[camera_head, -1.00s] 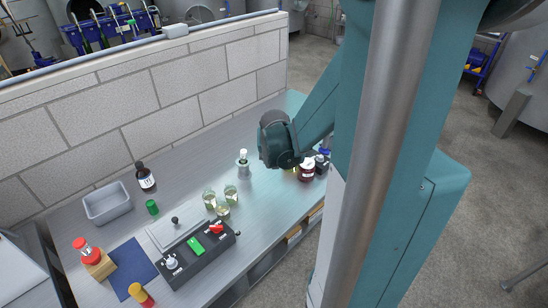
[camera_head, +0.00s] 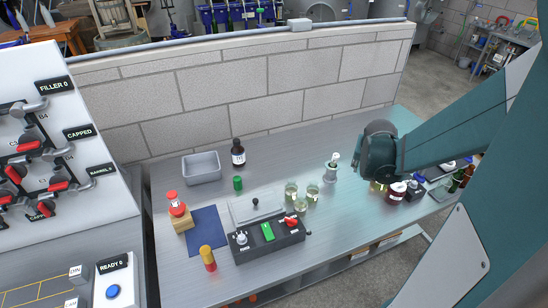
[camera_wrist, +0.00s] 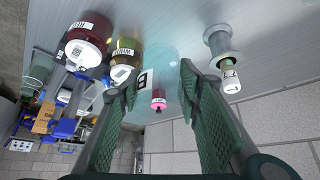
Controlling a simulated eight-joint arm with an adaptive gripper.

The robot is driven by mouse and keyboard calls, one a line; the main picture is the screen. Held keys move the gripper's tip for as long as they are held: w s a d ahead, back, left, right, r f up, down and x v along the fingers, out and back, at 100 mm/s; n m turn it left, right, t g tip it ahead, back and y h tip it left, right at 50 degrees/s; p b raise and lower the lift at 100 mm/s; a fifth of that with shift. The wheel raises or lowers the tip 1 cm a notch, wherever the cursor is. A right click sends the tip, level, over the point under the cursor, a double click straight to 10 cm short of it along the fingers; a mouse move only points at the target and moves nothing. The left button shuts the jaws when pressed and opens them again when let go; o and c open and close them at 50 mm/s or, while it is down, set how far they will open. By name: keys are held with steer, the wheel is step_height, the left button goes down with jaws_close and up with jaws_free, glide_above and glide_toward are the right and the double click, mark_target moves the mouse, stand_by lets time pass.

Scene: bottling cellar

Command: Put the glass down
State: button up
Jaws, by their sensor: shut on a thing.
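My gripper (camera_head: 380,172) is over the right part of the steel bench, seen from its wrist side, with its fingers hidden. In the wrist view, the two green padded fingers (camera_wrist: 158,88) stand apart on either side of a clear glass (camera_wrist: 160,68), which shows only as a faint pale-blue shape with a dark letter mark beside the left finger. My gripper is shut on this glass. I cannot tell how far its base is from the bench. Several other clear glasses (camera_head: 313,192) stand in a group behind the black control box (camera_head: 268,240).
A metal holder (camera_wrist: 218,38) with a white-labelled piece stands close to the right finger. Red (camera_wrist: 90,40) and olive (camera_wrist: 127,48) bottles are at the left, a pink bottle (camera_wrist: 158,98) beyond. A grey tray (camera_head: 201,168) and dark bottle (camera_head: 238,153) stand near the wall.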

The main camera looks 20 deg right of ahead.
steer(key=shift+r, duration=2.3)
steer(key=w+a+n, duration=0.1)
steer(key=w, duration=0.2)
steer(key=w+a, duration=0.2)
steer(key=w, duration=0.2)
steer(key=w+a+n+y+p, duration=0.1)
steer(key=w, duration=0.3)
steer(key=shift+w+a+r+n+t, duration=0.15)
steer(key=shift+a+r+n+t, duration=0.15)
steer(key=shift+a+t, duration=0.1)
steer(key=w+a+n+t+y+p, duration=0.15)
steer(key=w+a+n+y, duration=0.35)
steer(key=w+a, duration=1.8)
step_height(320, 180, down, 6)
steer(key=w+d+n+h, duration=0.1)
steer(key=shift+w+d+n, duration=0.3)
steer(key=shift+w+d, duration=0.05)
steer(key=shift+d, duration=0.05)
steer(key=shift+f+b, duration=0.3)
steer(key=shift+f, duration=2.75)
